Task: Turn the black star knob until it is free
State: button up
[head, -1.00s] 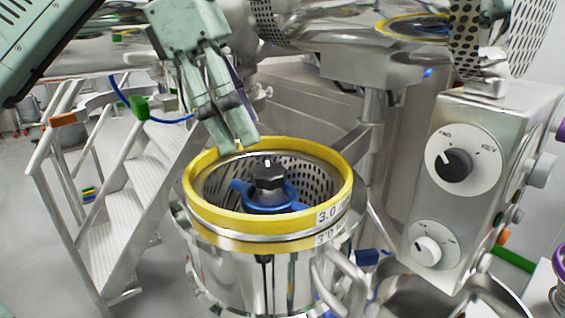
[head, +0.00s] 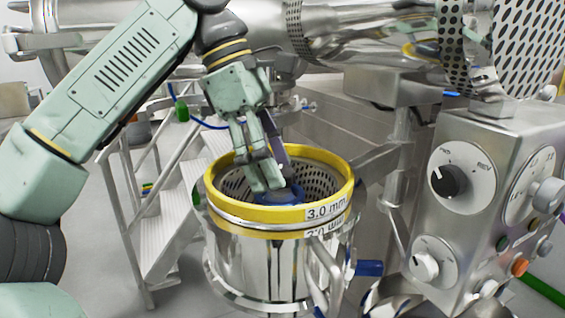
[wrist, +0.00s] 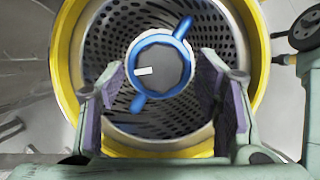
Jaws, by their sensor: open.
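The black star knob (wrist: 158,70) shows in the wrist view as a dark grey round top with a white mark. It sits on a blue hub with arms (wrist: 138,103), in the middle of a perforated basket with a yellow rim (wrist: 62,75). My gripper (wrist: 165,80) is open, its two fingers apart on the left and right below the knob in the picture. In the head view my gripper (head: 272,188) reaches down into the basket over the blue hub (head: 288,197) and hides the knob. I cannot tell whether a finger touches the knob.
The yellow rim (head: 330,200), labelled 3.0 mm, surrounds my fingers closely. A steel control box with dials (head: 480,190) stands at the right. White steps (head: 170,220) stand behind on the left. A steel pipe and perforated disc (head: 525,45) are above right.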

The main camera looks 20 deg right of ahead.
jog(key=shift+c, duration=0.3)
jog(key=c, duration=1.1)
